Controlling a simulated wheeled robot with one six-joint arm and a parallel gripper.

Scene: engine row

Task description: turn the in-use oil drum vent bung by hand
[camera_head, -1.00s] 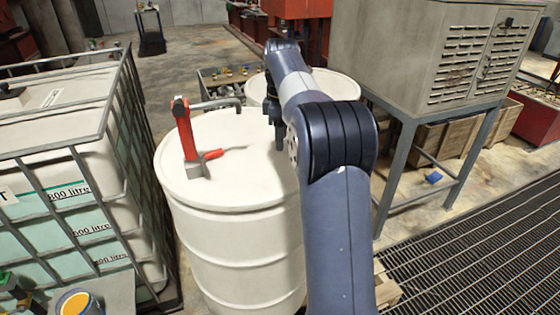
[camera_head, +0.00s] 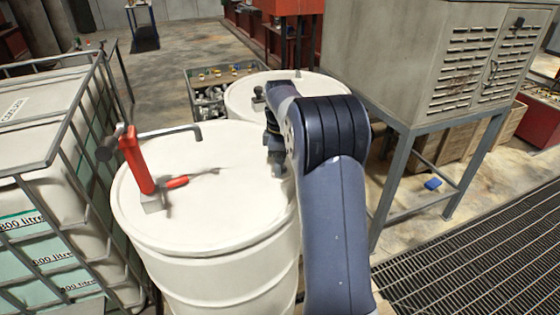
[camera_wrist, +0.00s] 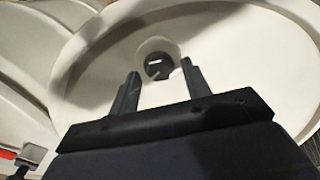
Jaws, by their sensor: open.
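The white oil drum (camera_head: 225,215) with a red hand pump (camera_head: 136,160) on its top stands in front of me. My gripper (camera_wrist: 160,70) points down over the right part of this drum's top; its wrist end also shows in the head view. The vent bung (camera_wrist: 158,66) is a small dark round plug with a pale mark, set in a ring near the drum's rim in the wrist view. The fingers are apart and empty, one on either side of the bung in that picture. I cannot tell their height above it. The bung is hidden in the head view.
A second white drum (camera_head: 315,84) stands close behind. A caged liquid tank (camera_head: 35,185) is at the left. A grey louvred cabinet (camera_head: 435,60) on a steel stand is at the right, beside a floor grating (camera_head: 480,255). The pump's spout reaches across the drum top.

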